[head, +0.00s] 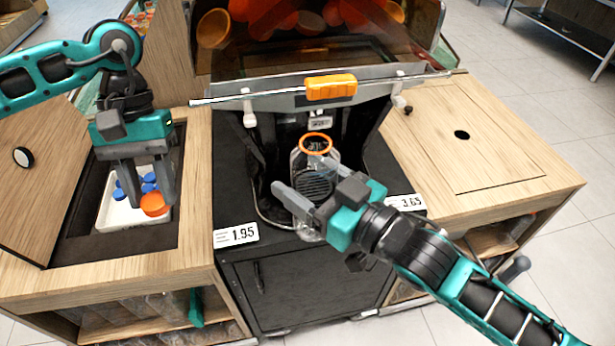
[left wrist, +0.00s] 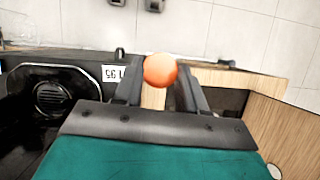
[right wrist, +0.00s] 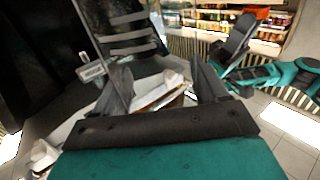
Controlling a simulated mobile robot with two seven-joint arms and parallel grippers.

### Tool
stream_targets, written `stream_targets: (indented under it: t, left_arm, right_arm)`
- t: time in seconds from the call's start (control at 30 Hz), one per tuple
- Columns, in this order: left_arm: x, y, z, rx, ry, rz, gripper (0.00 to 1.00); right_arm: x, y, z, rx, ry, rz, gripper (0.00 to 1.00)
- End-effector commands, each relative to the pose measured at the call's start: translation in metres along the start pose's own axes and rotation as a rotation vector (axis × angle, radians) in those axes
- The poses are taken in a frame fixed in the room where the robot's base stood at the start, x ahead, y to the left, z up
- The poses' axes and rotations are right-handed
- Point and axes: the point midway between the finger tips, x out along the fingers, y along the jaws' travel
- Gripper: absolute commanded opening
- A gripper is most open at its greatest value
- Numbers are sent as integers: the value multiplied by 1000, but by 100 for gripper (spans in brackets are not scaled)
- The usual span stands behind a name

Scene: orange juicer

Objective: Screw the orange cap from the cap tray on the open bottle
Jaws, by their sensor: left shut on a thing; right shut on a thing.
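My left gripper (head: 151,200) points down over the white cap tray (head: 122,216) and is shut on an orange cap (head: 154,205). The cap also shows between the fingertips in the left wrist view (left wrist: 160,70). Blue caps (head: 149,183) lie in the tray behind it. My right gripper (head: 294,174) reaches in from the right at the juicer's front and is shut on the clear bottle (head: 303,232). The bottle looks upright, partly hidden by the fingers. In the right wrist view the see-through bottle is hard to make out between the fingers (right wrist: 165,90).
An orange ring (head: 316,143) shows just above the bottle area. The juicer's bar with an orange handle (head: 331,87) crosses above. An open wooden lid (head: 35,180) stands left of the tray recess. The right wooden counter (head: 490,150) is clear apart from a hole.

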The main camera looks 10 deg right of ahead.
Motion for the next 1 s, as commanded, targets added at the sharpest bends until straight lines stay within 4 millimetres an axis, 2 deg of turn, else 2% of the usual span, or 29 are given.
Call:
stream_targets:
  t: [0.1, 0.3, 0.57, 0.7, 0.8, 1.0]
  left_arm:
    - [-26, 24, 16, -9, 7, 7, 13]
    - [-68, 58, 49, -27, 7, 13, 13]
    - [-111, 130, 53, -284, 1, 122, 13]
    - [-134, 173, 64, -440, 2, 189, 13]
    - [-146, 197, 72, -535, 1, 226, 13]
    - [-160, 225, 84, -651, 2, 271, 13]
  right_arm:
    - [0, 0, 0, 0, 1, 0, 20]
    - [0, 0, 0, 0, 1, 0, 20]
    - [0, 0, 0, 0, 1, 0, 20]
    - [0, 0, 0, 0, 1, 0, 20]
    - [0, 0, 0, 0, 1, 0, 20]
    - [0, 0, 0, 0, 1, 0, 20]
